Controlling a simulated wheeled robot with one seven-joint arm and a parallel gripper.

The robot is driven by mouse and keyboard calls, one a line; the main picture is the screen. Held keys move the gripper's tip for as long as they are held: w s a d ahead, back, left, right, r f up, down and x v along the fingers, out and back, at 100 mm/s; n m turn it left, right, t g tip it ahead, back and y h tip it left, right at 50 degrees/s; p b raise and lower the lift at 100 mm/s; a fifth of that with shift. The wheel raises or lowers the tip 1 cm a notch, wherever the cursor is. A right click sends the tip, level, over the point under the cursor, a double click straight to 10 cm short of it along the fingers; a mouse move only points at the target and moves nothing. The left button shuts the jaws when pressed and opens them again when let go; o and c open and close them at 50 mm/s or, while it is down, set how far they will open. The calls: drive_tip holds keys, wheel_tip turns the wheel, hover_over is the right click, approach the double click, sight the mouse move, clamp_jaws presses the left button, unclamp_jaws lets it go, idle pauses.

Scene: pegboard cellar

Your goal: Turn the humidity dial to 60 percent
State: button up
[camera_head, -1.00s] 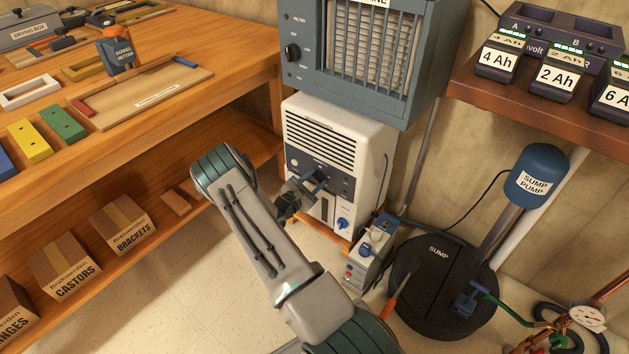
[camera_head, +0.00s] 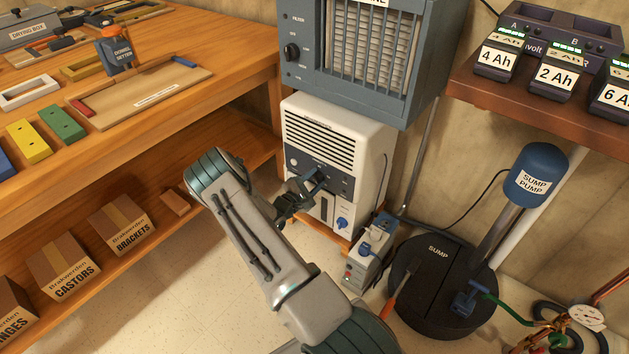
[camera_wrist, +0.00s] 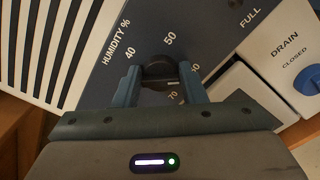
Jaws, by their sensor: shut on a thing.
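The humidity dial (camera_wrist: 158,70) is a dark round knob on that panel. In the wrist view, 40, 50 and 70 show around it, and a number on the right is partly hidden by a finger. My gripper (camera_wrist: 160,82) is shut on the dial, one finger on each side; in the head view my gripper (camera_head: 316,180) reaches the panel. I cannot make out the dial's pointer.
A blue drain knob (camera_wrist: 307,80) marked CLOSED sits right of the panel. A wooden workbench (camera_head: 235,80) is on the left. A power box (camera_head: 365,262) and the black sump (camera_head: 420,270) stand on the right. The floor left of my arm is clear.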

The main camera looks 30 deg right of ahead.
drive_tip(key=shift+w+a, duration=0.1)
drive_tip(key=o, duration=1)
drive_tip(key=shift+f, duration=0.1)
drive_tip(key=shift+c, duration=0.2)
drive_tip(key=p+v, duration=0.3)
drive_tip(key=v, duration=1)
drive_tip(key=shift+s+a+p, duration=0.2)
drive_tip(key=shift+a+p, duration=0.1)
drive_tip(key=shift+a, duration=0.05)
